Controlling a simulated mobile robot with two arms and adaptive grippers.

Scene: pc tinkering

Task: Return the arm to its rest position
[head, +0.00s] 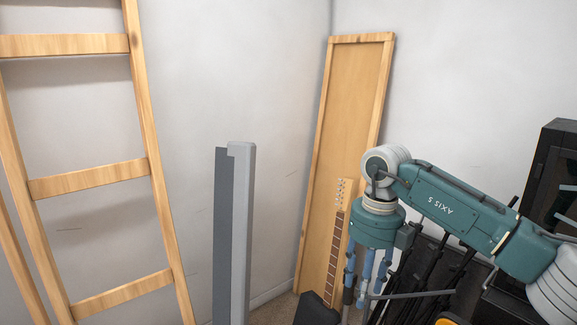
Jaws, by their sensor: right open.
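My left arm and left gripper are not in view.
A wooden ladder (88,180) stands at the left. A grey upright post (241,240) stands left of the gripper. A wood-framed panel (345,110) leans in the corner, behind a guitar neck (337,235). A black cabinet (548,165) is at the right edge.

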